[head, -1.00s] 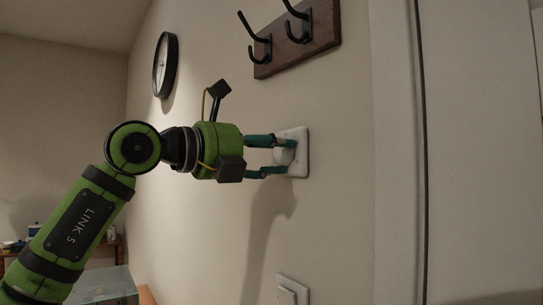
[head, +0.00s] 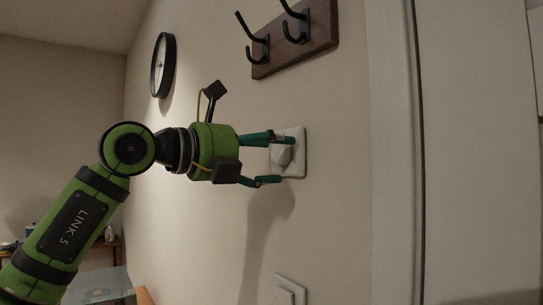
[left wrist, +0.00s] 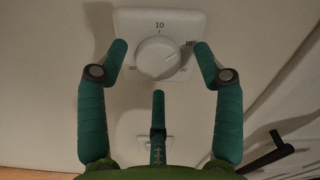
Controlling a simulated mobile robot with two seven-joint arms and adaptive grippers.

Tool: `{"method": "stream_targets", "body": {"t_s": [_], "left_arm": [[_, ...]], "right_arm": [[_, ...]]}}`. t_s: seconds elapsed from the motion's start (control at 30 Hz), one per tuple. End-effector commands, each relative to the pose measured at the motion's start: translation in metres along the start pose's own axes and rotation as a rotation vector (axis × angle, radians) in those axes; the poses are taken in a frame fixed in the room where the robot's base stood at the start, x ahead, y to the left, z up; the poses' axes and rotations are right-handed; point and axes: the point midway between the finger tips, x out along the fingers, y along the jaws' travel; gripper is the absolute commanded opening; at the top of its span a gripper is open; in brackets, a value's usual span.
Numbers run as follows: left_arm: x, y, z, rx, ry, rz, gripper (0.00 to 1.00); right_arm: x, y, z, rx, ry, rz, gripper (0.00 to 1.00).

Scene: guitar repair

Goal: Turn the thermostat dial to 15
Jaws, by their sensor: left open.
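The thermostat is a white square plate (head: 300,152) on the wall with a round white dial (head: 282,157). In the left wrist view the dial (left wrist: 157,62) faces me, with the number 10 printed above it and a small mark just below that number. My right gripper is not in view.
A wooden rack with black hooks (head: 293,43) is on the wall above the thermostat. A white switch plate (head: 290,290) is below it. A round clock (head: 163,65) hangs to the left. A door frame (head: 395,160) stands to the right.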

Motion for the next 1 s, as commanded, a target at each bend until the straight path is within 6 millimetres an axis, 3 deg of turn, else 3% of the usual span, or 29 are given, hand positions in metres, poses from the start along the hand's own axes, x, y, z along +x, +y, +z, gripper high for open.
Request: {"method": "stream_targets", "body": {"t_s": [0.5, 0.7, 0.97, 1.0], "left_arm": [[-0.097, 0.001, -0.001, 0.000, 0.002, 0.002, 0.67], [-0.112, 0.001, -0.002, 0.000, 0.005, 0.002, 0.67], [-0.113, 0.000, -0.002, -0.001, 0.005, 0.001, 0.67], [-0.113, 0.000, -0.002, -0.001, 0.006, 0.000, 0.67]], "right_arm": [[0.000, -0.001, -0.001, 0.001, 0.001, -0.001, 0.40], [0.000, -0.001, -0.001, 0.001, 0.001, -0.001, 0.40], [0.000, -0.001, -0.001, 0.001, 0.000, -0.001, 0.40], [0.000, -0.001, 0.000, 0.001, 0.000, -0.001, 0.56]]}}
